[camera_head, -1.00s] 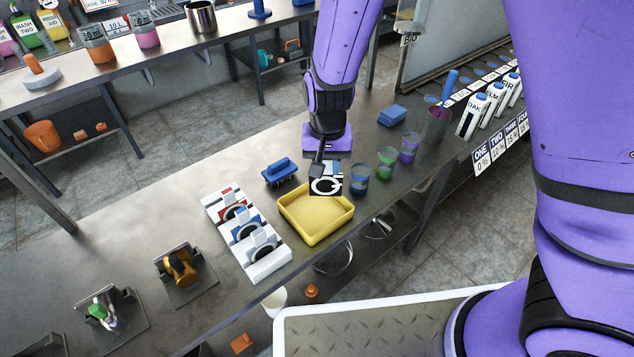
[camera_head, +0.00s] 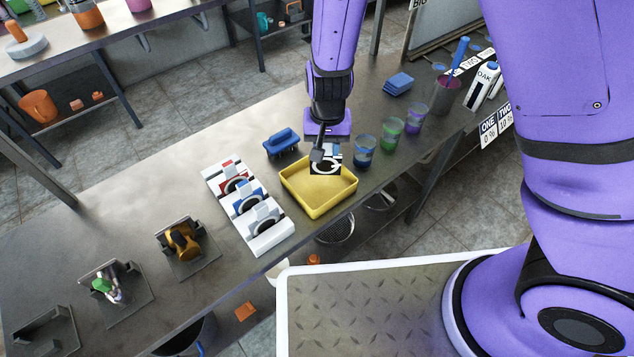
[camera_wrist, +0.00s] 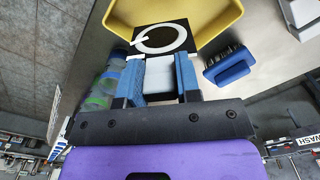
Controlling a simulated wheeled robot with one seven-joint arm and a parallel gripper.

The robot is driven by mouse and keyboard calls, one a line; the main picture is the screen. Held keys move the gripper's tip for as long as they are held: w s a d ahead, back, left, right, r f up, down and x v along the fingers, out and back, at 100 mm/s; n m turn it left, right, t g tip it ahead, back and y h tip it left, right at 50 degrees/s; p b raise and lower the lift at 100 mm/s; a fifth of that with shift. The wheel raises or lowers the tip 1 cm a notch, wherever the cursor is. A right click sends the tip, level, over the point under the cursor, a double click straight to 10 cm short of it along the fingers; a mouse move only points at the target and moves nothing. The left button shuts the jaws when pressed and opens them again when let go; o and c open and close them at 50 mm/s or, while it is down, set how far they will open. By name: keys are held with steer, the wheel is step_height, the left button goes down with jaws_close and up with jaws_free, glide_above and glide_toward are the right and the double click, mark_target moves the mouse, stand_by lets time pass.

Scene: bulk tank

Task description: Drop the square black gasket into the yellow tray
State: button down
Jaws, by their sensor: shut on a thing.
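My gripper (camera_head: 318,152) is shut on the square black gasket (camera_head: 332,170), a thin black plate with a white ring on its face. In the wrist view the gasket (camera_wrist: 182,51) sticks out beyond my blue fingertips (camera_wrist: 160,78), with a pale piece between them. The yellow tray (camera_head: 303,204) is a shallow square tray on the steel bench. In the head view the gasket overlaps the tray's far side, held up in the air. In the wrist view the tray (camera_wrist: 215,17) lies just beyond the gasket. The tray's visible floor is empty.
A blue brush (camera_head: 281,143) lies behind the tray. Cups of blue (camera_head: 364,153), green (camera_head: 391,134) and purple (camera_head: 416,118) stand close at its right. A white rack (camera_head: 248,210) with several ringed parts stands at its left. The bench's front edge is close.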

steer(key=c, duration=0.7)
jaws_free()
steer(key=shift+c, duration=0.2)
steer(key=shift+r, duration=0.1)
step_height(320, 180, up, 10)
steer(key=shift+r, duration=0.3)
